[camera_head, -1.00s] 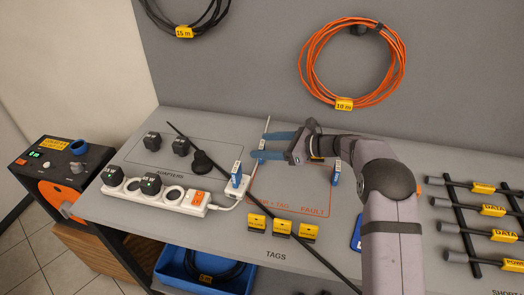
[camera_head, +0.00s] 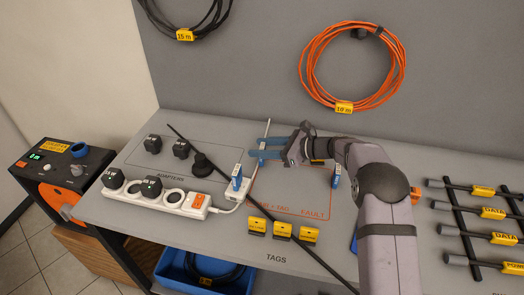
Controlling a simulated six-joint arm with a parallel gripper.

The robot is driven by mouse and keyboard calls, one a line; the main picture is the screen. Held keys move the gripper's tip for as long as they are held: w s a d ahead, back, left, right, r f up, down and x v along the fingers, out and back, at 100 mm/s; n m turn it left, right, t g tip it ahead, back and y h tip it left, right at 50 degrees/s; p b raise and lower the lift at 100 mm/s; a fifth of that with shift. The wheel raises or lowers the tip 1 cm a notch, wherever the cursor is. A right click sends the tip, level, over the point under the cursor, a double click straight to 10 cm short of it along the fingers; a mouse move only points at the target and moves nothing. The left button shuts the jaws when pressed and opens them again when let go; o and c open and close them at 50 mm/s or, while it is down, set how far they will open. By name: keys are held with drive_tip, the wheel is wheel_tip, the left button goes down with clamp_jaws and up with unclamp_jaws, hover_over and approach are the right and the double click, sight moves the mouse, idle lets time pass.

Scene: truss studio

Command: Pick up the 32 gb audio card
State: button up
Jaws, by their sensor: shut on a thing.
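Several small blue cards with white labels stand on the grey bench; I cannot read the labels, so I cannot tell which is the 32 gb audio card. One blue card (camera_head: 262,160) is at the tips of my gripper (camera_head: 265,148), whose blue fingers are shut on it and partly cover it. A second blue card (camera_head: 237,177) stands left of it, by the end of the power strip. A third blue card (camera_head: 336,177) stands to the right, below my wrist. A blue item (camera_head: 354,243) lower down is mostly hidden by my arm.
A white power strip (camera_head: 172,200) with black adapters lies at left. Yellow tags (camera_head: 282,230) stand near the front edge. A thin dark rod (camera_head: 325,266) crosses the bench. Labelled cables (camera_head: 482,212) lie at right; an orange cable coil (camera_head: 312,75) hangs behind.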

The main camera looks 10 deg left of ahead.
sight(262, 147)
wheel_tip(262, 147, up, 10)
drive_tip(key=shift+f+b, duration=0.1)
drive_tip(key=shift+b, duration=0.6)
